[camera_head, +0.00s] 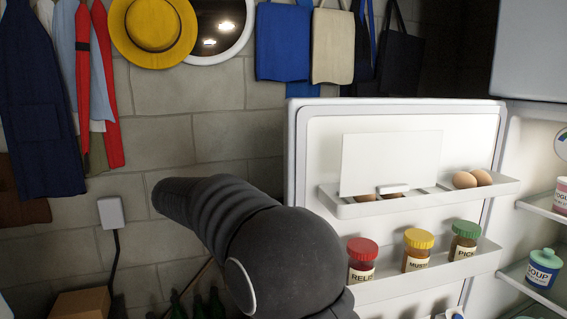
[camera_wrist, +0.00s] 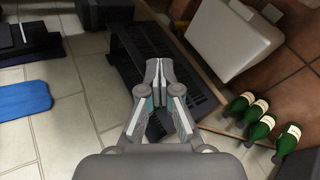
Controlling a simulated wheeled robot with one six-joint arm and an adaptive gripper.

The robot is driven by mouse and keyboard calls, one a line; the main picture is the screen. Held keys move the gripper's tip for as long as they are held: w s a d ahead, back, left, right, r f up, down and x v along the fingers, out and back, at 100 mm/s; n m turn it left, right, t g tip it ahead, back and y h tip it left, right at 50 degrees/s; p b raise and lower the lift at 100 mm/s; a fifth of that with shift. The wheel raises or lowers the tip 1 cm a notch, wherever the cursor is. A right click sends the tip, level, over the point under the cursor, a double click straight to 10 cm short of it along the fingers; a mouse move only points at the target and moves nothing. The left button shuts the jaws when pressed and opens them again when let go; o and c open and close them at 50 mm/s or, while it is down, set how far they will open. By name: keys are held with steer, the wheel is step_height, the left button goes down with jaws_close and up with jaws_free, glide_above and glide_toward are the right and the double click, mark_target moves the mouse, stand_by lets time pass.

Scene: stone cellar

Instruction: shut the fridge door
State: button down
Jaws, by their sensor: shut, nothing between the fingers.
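The fridge door (camera_head: 305,150) stands wide open in the head view, its white inner side facing me. Its upper rack holds brown eggs (camera_head: 472,179) and a blank white panel. Its lower rack holds jars with red (camera_head: 362,260), yellow (camera_head: 417,250) and green (camera_head: 465,240) lids. The open fridge (camera_head: 502,180) is at the right edge. My arm crosses in front of the door's lower left part. My gripper (camera_wrist: 159,74) is shut and empty in the wrist view, above the floor. The head view does not show its fingers, and I cannot make out the door in the wrist view.
Green bottles (camera_wrist: 262,125) stand at the right in the wrist view, near a white box-like thing (camera_wrist: 235,38). A dark slatted object (camera_wrist: 190,85) lies beyond my fingers. A blue mat (camera_wrist: 22,100) lies on the tiles. Clothes and bags hang on the stone wall.

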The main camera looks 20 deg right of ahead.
step_height(320, 180, up, 17)
steer(key=w+m+g+h, duration=0.2)
steer(key=m+h, duration=0.3)
steer(key=h, duration=0.2)
steer(key=s+d+b, duration=0.1)
steer(key=s+d, duration=0.2)
steer(key=d, duration=0.6)
steer(key=shift+s+f, duration=0.15)
steer(key=shift+s, duration=0.05)
steer(key=shift+d, duration=0.15)
